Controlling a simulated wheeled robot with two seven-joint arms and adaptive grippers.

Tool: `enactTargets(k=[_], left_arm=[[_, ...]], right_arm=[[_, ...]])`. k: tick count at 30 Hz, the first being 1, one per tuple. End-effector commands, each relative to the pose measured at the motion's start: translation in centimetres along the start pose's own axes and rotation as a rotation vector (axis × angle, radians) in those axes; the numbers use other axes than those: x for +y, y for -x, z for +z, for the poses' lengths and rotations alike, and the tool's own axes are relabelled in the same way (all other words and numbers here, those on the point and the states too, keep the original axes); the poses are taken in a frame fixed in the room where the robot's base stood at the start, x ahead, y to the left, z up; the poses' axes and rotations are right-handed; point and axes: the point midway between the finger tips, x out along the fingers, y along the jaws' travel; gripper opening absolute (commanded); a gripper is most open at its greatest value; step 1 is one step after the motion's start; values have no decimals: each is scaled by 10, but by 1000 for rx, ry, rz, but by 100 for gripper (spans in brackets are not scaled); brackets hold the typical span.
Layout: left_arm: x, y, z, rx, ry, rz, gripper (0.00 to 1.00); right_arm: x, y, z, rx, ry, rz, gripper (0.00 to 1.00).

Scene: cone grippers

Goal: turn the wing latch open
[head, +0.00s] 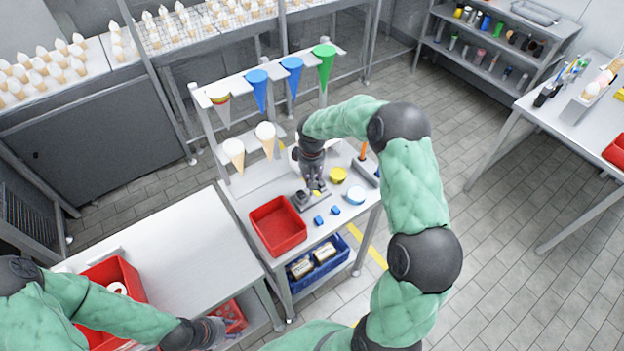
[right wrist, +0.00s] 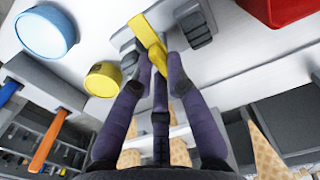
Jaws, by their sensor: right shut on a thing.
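The yellow wing of the latch (right wrist: 146,32) shows in the right wrist view, set over a light grey base plate. The fingers of my right gripper (right wrist: 160,72) are shut on its near end. In the head view my right gripper (head: 316,187) points down at the grey latch base (head: 302,199) on the small bench, and the wing is mostly hidden by the fingers. My left gripper (head: 216,331) is low at the left, over the edge of the near white table, away from the latch; its finger opening is unclear.
On the bench, a red tray (head: 251,227) stands left of the latch. Blue cubes (head: 319,221), a yellow cup (head: 338,174) and a blue-and-white round dish (head: 355,195) sit close to it. Cones hang on a rack (head: 204,90) behind. A blue crate (head: 340,244) is below.

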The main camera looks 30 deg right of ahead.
Motion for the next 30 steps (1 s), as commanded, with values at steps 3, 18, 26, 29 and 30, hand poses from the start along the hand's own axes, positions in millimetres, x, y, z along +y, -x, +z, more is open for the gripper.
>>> enactTargets(k=[3,18,26,29,30], left_arm=[[0,0,0,0,0,0,40],[0,0,0,0,0,0,40],[0,0,0,0,0,0,40],[0,0,0,0,0,0,40],[0,0,0,0,0,0,40]], right_arm=[[1,1,-1,4,15,1,0],[1,1,-1,4,24,1,33],[0,0,-1,2,23,1,40],[0,1,-1,1,23,1,40],[0,2,-1,2,22,1,40]])
